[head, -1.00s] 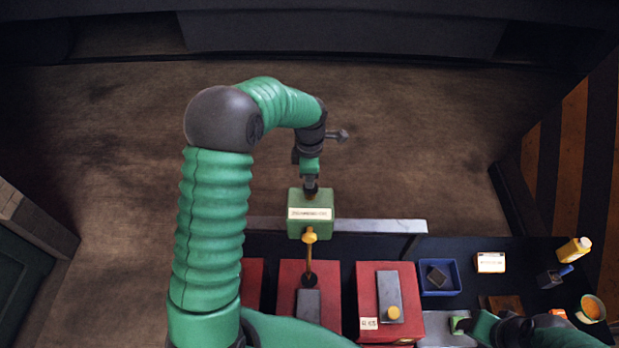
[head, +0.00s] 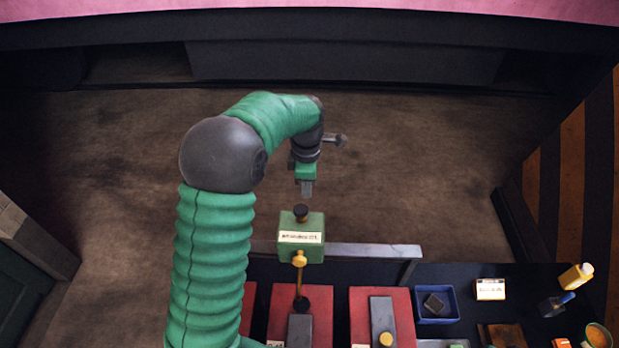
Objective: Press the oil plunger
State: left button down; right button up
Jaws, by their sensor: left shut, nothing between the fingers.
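The oil plunger's black knob (head: 301,212) stands on top of the green oiler box (head: 301,236), which bears a pale label. A yellow spout piece with a thin rod hangs below the box, ending in a dark round tip over the red block. My left gripper (head: 307,189) is shut and empty, pointing down. It shows just above the knob, with a small gap between fingertips and knob in the picture. My right gripper is not in view.
Red blocks with grey bars (head: 382,318) stand in front of the oiler. A pale rail (head: 375,251) runs behind them. A blue tray (head: 437,305), a yellow bottle (head: 577,276) and a labelled box (head: 490,289) are on the dark bench at right. Bare floor lies behind.

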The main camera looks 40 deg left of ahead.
pick_arm(q)
jog(key=s+r+m+t, duration=0.1)
jog(key=r+m, duration=0.2)
jog(key=m, duration=0.6)
jog(key=s+r+m+t+y+b, duration=0.1)
jog(key=s+r+m, duration=0.1)
jog(key=m, duration=0.7)
jog(key=shift+s+d+r+t, duration=0.2)
jog(key=shift+r+t, duration=0.2)
jog(key=shift+r, duration=0.5)
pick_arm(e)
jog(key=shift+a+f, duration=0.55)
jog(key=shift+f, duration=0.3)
